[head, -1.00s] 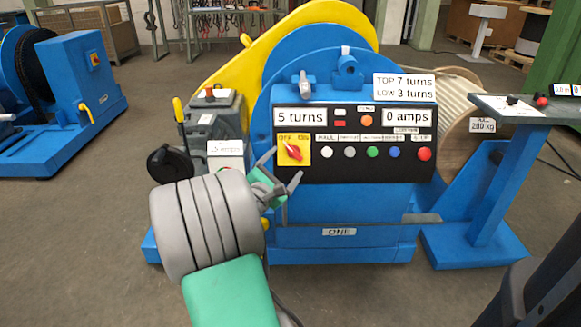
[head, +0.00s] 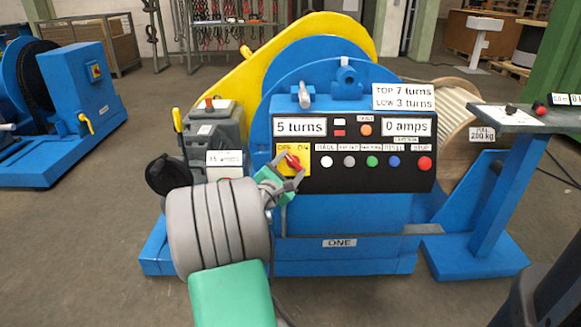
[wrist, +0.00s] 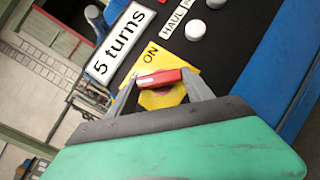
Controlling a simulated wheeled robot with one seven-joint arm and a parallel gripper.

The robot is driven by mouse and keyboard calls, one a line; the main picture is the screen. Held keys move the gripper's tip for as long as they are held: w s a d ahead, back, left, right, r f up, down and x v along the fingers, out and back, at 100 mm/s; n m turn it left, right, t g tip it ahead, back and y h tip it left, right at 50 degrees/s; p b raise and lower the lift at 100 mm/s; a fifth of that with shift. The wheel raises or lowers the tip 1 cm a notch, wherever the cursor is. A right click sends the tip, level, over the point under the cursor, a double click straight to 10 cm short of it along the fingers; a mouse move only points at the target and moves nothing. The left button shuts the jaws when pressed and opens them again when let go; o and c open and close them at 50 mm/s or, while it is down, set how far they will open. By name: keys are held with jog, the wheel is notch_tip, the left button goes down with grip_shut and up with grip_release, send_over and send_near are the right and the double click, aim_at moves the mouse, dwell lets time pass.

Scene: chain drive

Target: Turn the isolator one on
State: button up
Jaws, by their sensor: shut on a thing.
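The isolator is a red rotary handle (head: 291,161) on a yellow plate (head: 304,173) marked OFF and ON, at the left of the black panel on the blue machine labelled ONE. My gripper (head: 288,170) is at this handle. In the wrist view the red handle (wrist: 159,78) lies between the two grey fingers of my gripper (wrist: 160,88), which are shut on it. The word ON shows on the yellow plate (wrist: 193,62) there; the word OFF is hidden in that view.
The panel (head: 360,176) carries a row of white, grey, green, blue and red buttons right of the isolator. Displays read 5 turns (head: 300,127) and 0 amps (head: 406,127). A grey motor box (head: 215,127) stands left. A blue pedestal (head: 497,190) stands right.

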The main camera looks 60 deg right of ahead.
jog(key=shift+a+f, duration=0.1)
jog(key=c, duration=0.6)
